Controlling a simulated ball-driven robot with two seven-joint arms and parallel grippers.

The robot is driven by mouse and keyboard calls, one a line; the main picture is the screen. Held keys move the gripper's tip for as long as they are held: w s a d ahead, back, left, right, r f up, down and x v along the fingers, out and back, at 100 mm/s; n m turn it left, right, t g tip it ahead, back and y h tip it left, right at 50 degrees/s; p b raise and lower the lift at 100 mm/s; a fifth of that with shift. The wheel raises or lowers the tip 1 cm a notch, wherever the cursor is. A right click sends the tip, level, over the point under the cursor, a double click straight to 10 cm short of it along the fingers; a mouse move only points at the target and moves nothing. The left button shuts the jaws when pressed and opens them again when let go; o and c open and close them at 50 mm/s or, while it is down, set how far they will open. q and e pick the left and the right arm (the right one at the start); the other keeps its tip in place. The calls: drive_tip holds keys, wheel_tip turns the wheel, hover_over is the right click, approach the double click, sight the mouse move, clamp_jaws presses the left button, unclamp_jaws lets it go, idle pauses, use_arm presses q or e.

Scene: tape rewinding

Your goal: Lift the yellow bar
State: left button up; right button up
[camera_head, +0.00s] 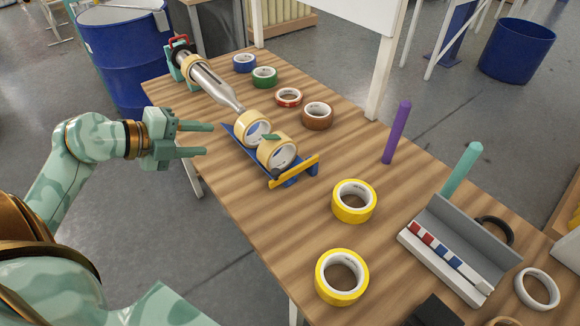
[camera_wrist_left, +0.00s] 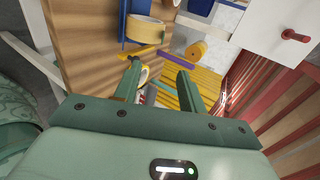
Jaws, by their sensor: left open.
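The yellow bar (camera_head: 296,170) lies across the front end of the blue tape holder (camera_head: 228,128) on the wooden table. Two cream tape rolls (camera_head: 256,131) sit on the holder behind the bar. My left gripper (camera_head: 207,139) is open and empty, off the table's left edge. Its fingers point right towards the holder, and a clear gap separates them from the bar. In the left wrist view the open fingers (camera_wrist_left: 158,68) show with the yellow bar (camera_wrist_left: 144,50) beyond them. My right gripper is in neither view.
Blue, green, red and brown rolls stand along the far side. Two yellow tape rolls (camera_head: 354,200) lie nearer the front. A purple post (camera_head: 397,132) and a grey case (camera_head: 460,240) are to the right.

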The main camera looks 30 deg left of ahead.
sight(276, 171)
use_arm(q)
wheel_tip(276, 171, down, 14)
drive_tip(key=s+d+m+h+b, duration=0.2)
drive_tip(key=m+h+b, duration=0.4)
drive_tip(key=m, duration=0.5)
drive_tip(key=w+d+m, duration=0.3)
drive_tip(key=w+m, duration=0.1)
drive_tip(key=w+d+r+m+t+h+p, duration=0.1)
drive_tip(key=w+d+m, duration=0.2)
drive_tip(key=w, duration=0.1)
drive_tip(key=w+d+m+h, duration=0.1)
drive_tip(key=w+d+m, duration=0.3)
drive_tip(key=shift+w+r+m+t, duration=0.1)
drive_tip(key=shift+r+m+t, duration=0.05)
drive_tip(key=shift+m+t, duration=0.15)
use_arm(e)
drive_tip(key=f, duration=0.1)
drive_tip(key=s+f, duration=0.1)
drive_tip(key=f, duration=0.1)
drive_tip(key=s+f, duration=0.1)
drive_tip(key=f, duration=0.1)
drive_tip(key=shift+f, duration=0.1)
use_arm(q)
clamp_jaws()
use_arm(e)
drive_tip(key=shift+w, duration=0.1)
